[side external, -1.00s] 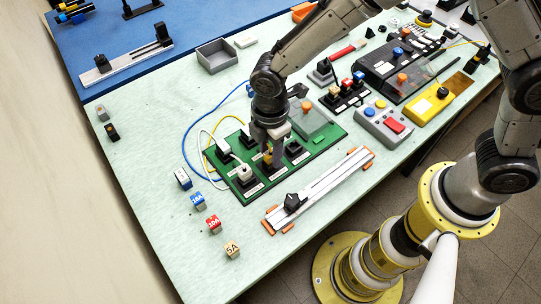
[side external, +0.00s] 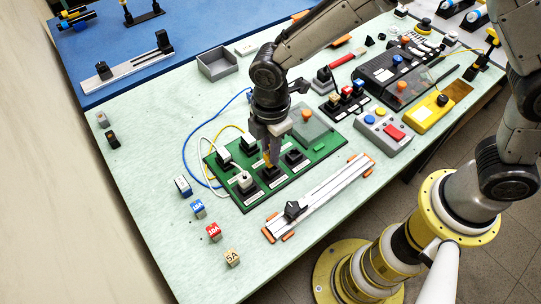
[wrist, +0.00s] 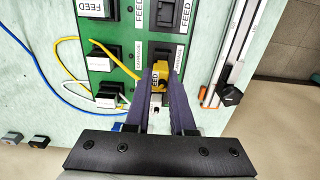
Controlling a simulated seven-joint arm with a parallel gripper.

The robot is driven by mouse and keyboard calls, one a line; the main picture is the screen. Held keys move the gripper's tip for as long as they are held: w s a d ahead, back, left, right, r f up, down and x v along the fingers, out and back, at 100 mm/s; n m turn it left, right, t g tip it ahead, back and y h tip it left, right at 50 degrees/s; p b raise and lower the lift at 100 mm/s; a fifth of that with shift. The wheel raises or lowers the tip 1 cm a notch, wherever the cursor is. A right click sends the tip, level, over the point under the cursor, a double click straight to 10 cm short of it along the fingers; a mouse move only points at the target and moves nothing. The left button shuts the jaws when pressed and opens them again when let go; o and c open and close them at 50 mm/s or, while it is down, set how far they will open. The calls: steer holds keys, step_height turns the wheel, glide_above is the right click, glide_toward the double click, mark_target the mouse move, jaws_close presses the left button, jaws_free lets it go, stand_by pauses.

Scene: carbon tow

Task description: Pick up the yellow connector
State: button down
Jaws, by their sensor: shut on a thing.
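The yellow connector (side external: 267,157) is between the fingers of my gripper (side external: 268,150), over the front row of black sockets on the green board (side external: 313,157). In the wrist view, my gripper (wrist: 161,75) has its two dark fingers closed on the sides of the yellow connector (wrist: 160,70). A dark socket (wrist: 163,47) shows just beyond it. The connector's lower end is partly hidden, so I cannot tell exactly how far it stands off the socket. A yellow cable (wrist: 70,40) runs at the left of the board.
White plugs, one of them (side external: 246,178), sit in neighbouring sockets with white and blue cables looping left. A rail with a black slider (side external: 293,209) lies in front. Labelled cubes (side external: 214,230) stand at left. A grey bin (side external: 217,60) is behind; the table around it is mostly clear.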

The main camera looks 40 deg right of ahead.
steer(key=s+d+r, duration=0.8)
steer(key=s+r, duration=0.2)
steer(key=s, duration=0.1)
steer(key=w+a+f, duration=0.1)
steer(key=w+f, duration=0.3)
steer(key=w, duration=0.7)
steer(key=shift+f, duration=0.4)
steer(key=shift+f, duration=2.9)
steer(key=shift+f, duration=1.35)
